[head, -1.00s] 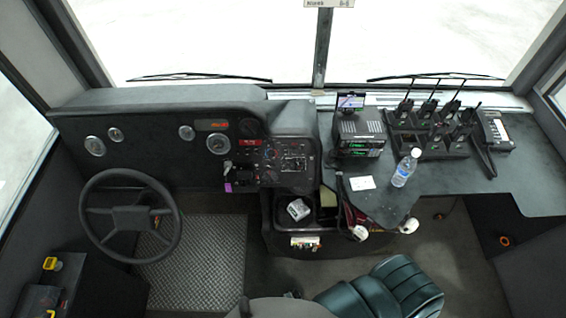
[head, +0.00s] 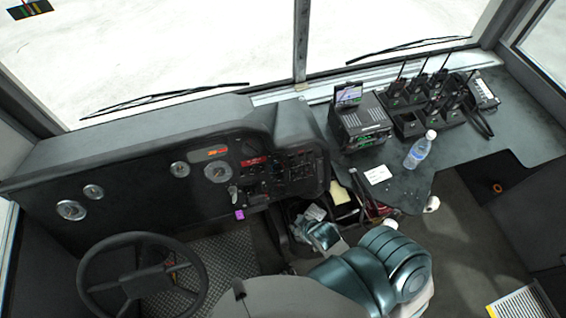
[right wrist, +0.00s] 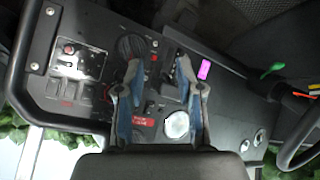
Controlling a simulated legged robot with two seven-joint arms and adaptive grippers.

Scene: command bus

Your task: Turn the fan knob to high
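The dark switch panel (head: 290,172) sits right of the gauges in the head view, with small dials and switches. In the right wrist view the panel is upside down and close. A black round dial (right wrist: 131,46) shows there, just beyond my left-hand fingertip; I cannot read whether it is the fan knob or its setting. My right gripper (right wrist: 160,72) is open, its two blue-grey fingers apart with nothing between them, over the panel. It also seems to show below the panel in the head view (head: 322,236). My left gripper is not in view.
The steering wheel (head: 140,275) stands at lower left. A purple tag (head: 239,214) hangs below the panel. A water bottle (head: 420,150), a radio unit (head: 361,124) and a charger rack (head: 430,115) with several handsets stand on the right counter.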

